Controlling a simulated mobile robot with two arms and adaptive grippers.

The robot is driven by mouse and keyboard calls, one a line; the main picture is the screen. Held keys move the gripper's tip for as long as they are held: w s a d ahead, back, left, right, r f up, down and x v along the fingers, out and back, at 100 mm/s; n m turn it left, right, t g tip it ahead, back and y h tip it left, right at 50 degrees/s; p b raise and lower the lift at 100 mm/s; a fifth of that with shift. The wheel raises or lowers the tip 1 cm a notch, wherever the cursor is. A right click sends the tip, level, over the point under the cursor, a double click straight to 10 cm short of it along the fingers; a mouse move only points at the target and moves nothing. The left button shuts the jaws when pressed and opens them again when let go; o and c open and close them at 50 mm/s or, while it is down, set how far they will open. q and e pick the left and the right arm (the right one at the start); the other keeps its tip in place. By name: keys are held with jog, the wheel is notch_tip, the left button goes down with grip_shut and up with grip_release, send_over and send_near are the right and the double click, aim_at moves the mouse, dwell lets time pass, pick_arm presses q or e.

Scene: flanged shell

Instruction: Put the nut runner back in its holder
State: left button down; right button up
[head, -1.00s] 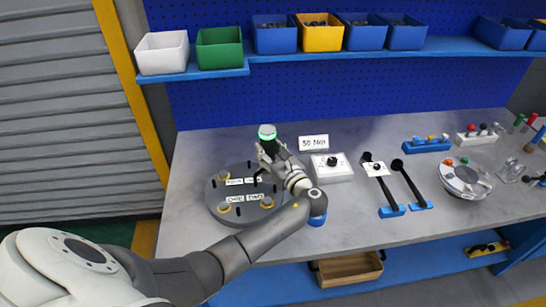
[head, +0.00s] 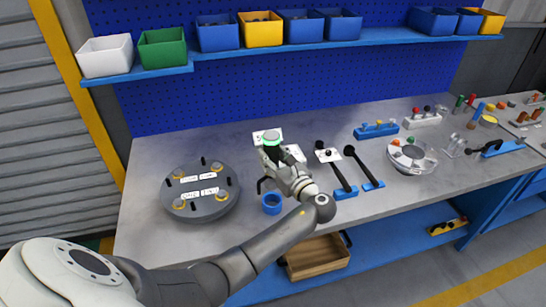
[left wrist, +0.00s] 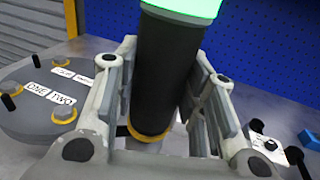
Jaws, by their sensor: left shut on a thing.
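My left gripper (head: 270,160) is shut on the nut runner (head: 272,142), a dark upright cylinder with a pale green cap. In the left wrist view the nut runner (left wrist: 165,70) stands between the fingers, with a glowing green band on top and a yellow ring low down. Its lower tip is hidden by the gripper. A blue round cup (head: 271,204), apparently the holder, stands on the bench just in front of the gripper, apart from the nut runner. My right gripper is not in view.
The grey flanged shell (head: 203,207) with labels, bolts and yellow rings lies left of the gripper. A white 50 Nm card and a dial box (head: 295,153) are behind it, partly hidden. Bins line the shelf above.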

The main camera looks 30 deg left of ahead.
pick_arm(q)
jog(key=shift+d+r, duration=0.1)
jog(key=shift+r, duration=0.1)
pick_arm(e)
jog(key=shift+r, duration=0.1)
pick_arm(q)
jog(key=shift+d+r+p, duration=0.1)
jog(key=shift+p, duration=0.35)
notch_tip(320, 180, down, 2)
jog(key=shift+f+b, duration=0.2)
jog(key=shift+b, duration=0.65)
jog(key=shift+f+b, duration=1.15)
jog(key=shift+f, duration=0.7)
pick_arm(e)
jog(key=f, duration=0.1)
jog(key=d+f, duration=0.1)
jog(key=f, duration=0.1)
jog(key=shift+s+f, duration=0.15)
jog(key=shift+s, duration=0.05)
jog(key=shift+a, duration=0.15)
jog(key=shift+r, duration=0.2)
pick_arm(q)
jog(key=shift+p, duration=0.85)
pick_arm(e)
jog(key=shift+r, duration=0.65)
